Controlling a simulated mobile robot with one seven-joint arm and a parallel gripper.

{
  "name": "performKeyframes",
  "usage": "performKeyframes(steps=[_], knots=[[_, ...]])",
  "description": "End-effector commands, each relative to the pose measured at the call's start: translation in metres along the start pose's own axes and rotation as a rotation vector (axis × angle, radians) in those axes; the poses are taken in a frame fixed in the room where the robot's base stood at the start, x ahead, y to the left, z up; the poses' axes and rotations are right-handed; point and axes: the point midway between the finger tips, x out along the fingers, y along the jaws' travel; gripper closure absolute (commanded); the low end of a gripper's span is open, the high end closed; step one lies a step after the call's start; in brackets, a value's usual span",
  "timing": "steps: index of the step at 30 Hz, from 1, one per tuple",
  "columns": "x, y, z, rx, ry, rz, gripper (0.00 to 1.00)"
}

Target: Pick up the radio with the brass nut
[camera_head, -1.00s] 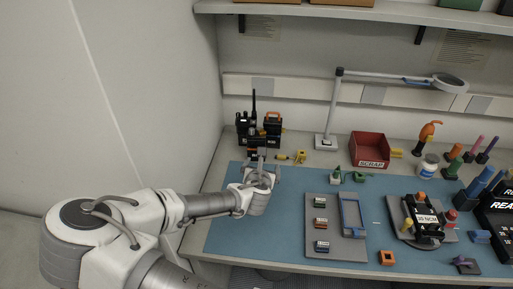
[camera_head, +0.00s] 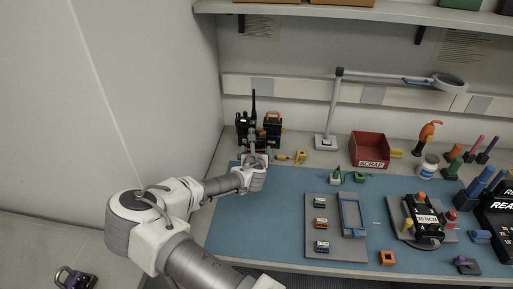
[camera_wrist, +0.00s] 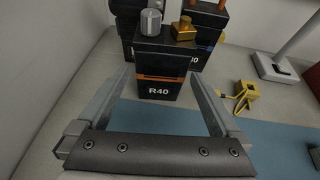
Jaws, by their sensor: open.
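In the wrist view a black radio (camera_wrist: 158,92) labelled R40, with an orange stripe, stands upright straight ahead. On its top are a grey knob (camera_wrist: 151,22) and a brass nut (camera_wrist: 184,29). My gripper (camera_wrist: 162,74) is open and empty, its fingers pointing at this radio and framing it left and right. I cannot tell whether the fingertips reach past its front face. In the head view my gripper (camera_head: 254,147) is at the back left of the bench, in front of the radio group and partly hiding it.
Another black radio (camera_wrist: 206,45) with orange parts stands close behind R40, and a dark radio (camera_wrist: 122,12) is behind left. A yellow part (camera_wrist: 243,96) lies to the right. A magnifier lamp (camera_head: 326,142) and red scrap bin (camera_head: 369,147) stand further right. The wall is close on the left.

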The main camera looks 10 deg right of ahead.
Motion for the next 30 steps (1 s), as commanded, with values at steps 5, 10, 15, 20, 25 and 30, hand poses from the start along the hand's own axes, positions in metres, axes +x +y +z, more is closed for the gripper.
performKeyframes(steps=[5,10,15,20,25,30], knots=[[0.010,-0.001,-0.001,0.001,0.001,-0.001,0.00],[0.032,-0.003,-0.005,0.000,0.001,-0.001,0.00],[0.050,-0.001,-0.004,0.002,0.000,0.000,0.00],[0.055,-0.001,-0.004,0.002,0.000,-0.001,0.00],[0.055,-0.001,-0.004,0.001,0.000,-0.001,0.00],[0.055,-0.001,-0.004,0.001,0.000,-0.001,0.29]])
